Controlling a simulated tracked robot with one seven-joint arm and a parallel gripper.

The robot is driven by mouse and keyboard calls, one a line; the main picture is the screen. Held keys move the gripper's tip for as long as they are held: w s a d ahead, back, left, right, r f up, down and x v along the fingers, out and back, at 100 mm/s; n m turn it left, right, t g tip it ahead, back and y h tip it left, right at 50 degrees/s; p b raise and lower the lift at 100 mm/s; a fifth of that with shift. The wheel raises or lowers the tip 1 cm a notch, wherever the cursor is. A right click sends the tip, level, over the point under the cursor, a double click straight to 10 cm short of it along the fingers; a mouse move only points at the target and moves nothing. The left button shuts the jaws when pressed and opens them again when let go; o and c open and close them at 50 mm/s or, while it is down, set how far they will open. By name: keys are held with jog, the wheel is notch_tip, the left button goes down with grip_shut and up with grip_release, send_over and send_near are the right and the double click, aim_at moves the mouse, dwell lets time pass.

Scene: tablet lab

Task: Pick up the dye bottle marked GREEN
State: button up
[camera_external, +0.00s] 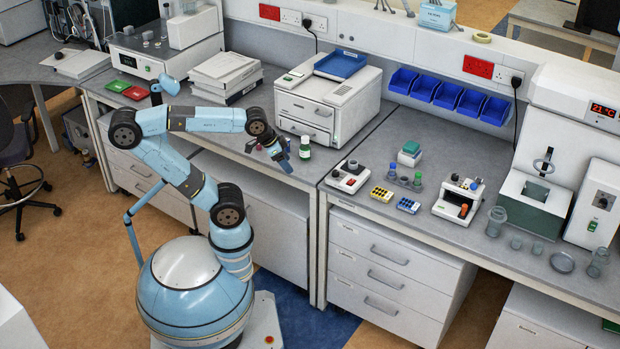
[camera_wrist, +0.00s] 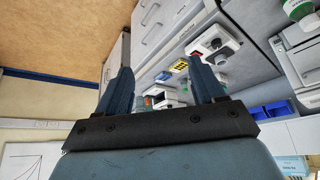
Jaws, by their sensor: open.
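In the wrist view, a green and white bottle (camera_wrist: 301,8) is cut by the top right edge. My gripper (camera_external: 284,158) is just left of the bottle in the external view, apart from it. In the wrist view my gripper (camera_wrist: 161,68) has its two fingers spread, with nothing held between them. Small vessels with a blue top (camera_external: 391,171) and a green top (camera_external: 418,180) stand farther right.
The white machine (camera_external: 322,106) stands behind the bottle. A device with a red switch (camera_external: 349,176), yellow and blue racks (camera_external: 382,194) and another white device (camera_external: 459,200) are to the right. Blue bins (camera_external: 446,95) hang on the back wall. Bench left of the bottle is partly clear.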

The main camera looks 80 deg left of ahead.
aim_at(305, 148)
jog(key=w+a+f+n+h, duration=0.45)
jog(key=a+n, duration=0.25)
jog(key=n, duration=0.2)
jog(key=w+a+f+n+h, duration=0.4)
jog(key=a+f+n+h, duration=0.15)
jog(key=n, duration=0.35)
jog(key=s+a+f+n+t+y, duration=0.2)
jog(key=a+n+t, duration=0.25)
jog(key=a, duration=0.45)
jog(key=s+a+f+n+t+y, duration=0.2)
jog(key=a+n+t+y, duration=0.15)
jog(key=a+n, duration=0.4)
jog(key=s+a+f+n+t+y, duration=0.2)
jog(key=a+n+t, duration=0.2)
jog(key=a, duration=0.6)
jog(key=shift+w+d+f, duration=0.1)
jog(key=shift+w+d, duration=0.25)
jog(key=shift+w, duration=1.95)
jog(key=shift+w+d+f, duration=0.1)
jog(key=shift+w+d, duration=0.25)
jog(key=shift+w, duration=1.9)
jog(key=shift+w+d, duration=0.35)
jog(key=shift+w, duration=1.95)
